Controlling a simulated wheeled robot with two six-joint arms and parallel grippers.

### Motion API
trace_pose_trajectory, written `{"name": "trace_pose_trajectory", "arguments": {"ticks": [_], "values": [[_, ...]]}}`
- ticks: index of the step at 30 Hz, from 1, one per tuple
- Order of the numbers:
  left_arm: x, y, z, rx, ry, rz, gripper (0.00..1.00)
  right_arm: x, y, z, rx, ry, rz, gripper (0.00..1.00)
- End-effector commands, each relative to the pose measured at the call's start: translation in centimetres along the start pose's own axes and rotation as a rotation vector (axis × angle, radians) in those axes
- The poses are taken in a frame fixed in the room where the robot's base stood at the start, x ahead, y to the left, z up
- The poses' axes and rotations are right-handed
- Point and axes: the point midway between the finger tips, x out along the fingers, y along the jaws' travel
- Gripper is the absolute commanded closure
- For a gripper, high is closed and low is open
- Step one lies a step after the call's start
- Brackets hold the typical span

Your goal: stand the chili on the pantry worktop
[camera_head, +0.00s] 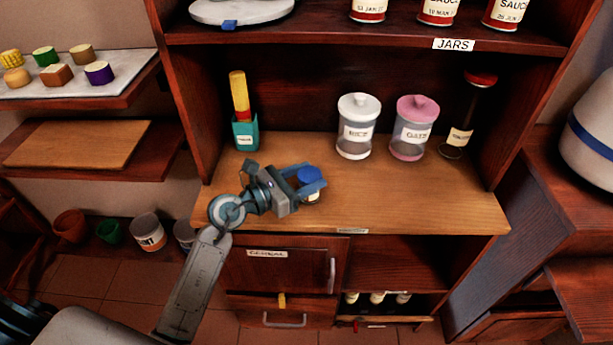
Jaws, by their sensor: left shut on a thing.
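My left gripper (308,183) is shut on a small blue-capped jar, the chili (311,175), over the front middle of the pantry worktop (400,190). The jar looks upright. Its pale lower part shows just below the fingers, and most of its body and any label are hidden by the gripper. I cannot tell whether its base touches the wood. My right gripper is not in view.
On the worktop stand a teal holder (245,132) at the back left, a white-lidded jar (357,128), a pink-lidded jar (412,130) and a dark red-capped bottle (466,120). A shelf of sauce jars (438,12) hangs above. The right front of the worktop is clear.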

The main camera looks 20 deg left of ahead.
Motion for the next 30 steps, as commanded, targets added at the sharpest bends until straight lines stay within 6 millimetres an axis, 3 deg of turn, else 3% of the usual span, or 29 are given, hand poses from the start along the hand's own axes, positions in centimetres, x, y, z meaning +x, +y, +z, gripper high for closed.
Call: {"name": "trace_pose_trajectory", "arguments": {"ticks": [2,3,6,18,21,24,30], "values": [[0.0,0.0,-0.1,0.000,-0.001,0.000,0.81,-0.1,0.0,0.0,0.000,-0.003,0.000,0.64],[0.0,0.0,-0.2,0.000,0.000,0.000,0.45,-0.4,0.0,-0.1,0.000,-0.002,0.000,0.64],[0.0,0.0,-0.1,-0.001,0.000,0.000,0.29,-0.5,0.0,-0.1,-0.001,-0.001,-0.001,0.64],[-0.2,0.0,0.1,0.001,0.002,0.000,0.29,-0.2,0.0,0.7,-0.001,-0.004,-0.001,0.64],[-1.5,0.1,-0.2,0.002,0.005,0.001,0.29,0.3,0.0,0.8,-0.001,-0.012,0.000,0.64],[-3.2,0.0,-0.2,0.004,0.006,0.000,0.29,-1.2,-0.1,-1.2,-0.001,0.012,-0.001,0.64],[-6.3,0.0,-0.2,0.003,0.006,-0.001,0.29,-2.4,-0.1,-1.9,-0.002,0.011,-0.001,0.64]]}}
